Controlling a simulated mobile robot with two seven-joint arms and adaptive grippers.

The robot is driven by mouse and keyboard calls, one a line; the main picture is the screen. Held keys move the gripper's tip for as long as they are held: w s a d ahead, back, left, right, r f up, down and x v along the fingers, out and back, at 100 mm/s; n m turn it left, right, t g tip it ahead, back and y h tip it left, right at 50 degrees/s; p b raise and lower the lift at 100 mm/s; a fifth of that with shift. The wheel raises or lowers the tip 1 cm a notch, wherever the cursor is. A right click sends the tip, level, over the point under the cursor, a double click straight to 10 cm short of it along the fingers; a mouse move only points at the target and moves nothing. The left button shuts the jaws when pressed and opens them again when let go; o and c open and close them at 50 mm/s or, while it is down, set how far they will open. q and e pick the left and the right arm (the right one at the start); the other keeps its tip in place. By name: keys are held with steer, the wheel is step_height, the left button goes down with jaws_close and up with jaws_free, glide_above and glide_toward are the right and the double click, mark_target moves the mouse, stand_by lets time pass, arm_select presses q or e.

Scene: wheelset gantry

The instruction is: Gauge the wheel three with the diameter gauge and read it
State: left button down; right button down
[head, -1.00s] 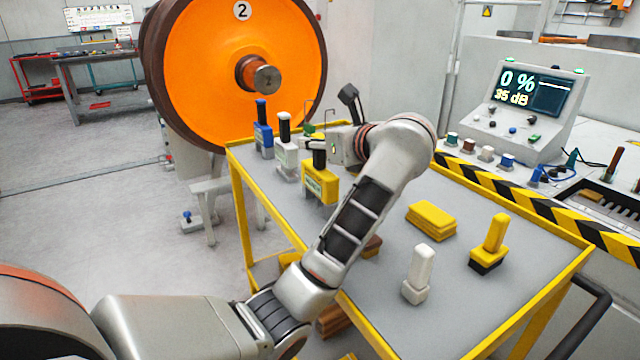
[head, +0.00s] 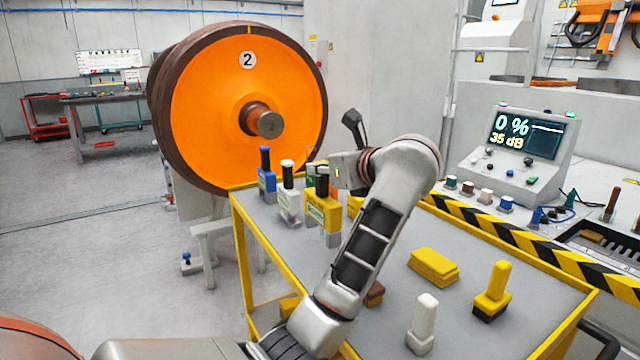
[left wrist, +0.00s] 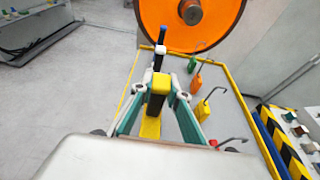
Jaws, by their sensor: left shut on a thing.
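My left gripper (head: 338,170) is shut on the black upper grip of a yellow block-shaped tool (head: 321,214) with a pale label. The tool is upright over the back of the trolley top. In the left wrist view, the teal fingers (left wrist: 158,92) close on either side of its yellow and black grip (left wrist: 157,86). I cannot tell from its label whether it is the diameter gauge. An orange wheel marked 2 (head: 220,125) stands behind the trolley. No wheel marked 3 shows. My right gripper is not in view.
A blue tool (head: 267,181) and a white tool (head: 289,205) stand left of the held one on the yellow-edged trolley (head: 384,308). A console (head: 528,150) reads 0 % and 35 dB.

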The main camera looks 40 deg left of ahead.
arm_select(q)
step_height(320, 180, up, 15)
steer(key=p, duration=0.2)
steer(key=shift+r+p, duration=0.2)
steer(key=shift+p, duration=0.1)
stand_by(0.8)
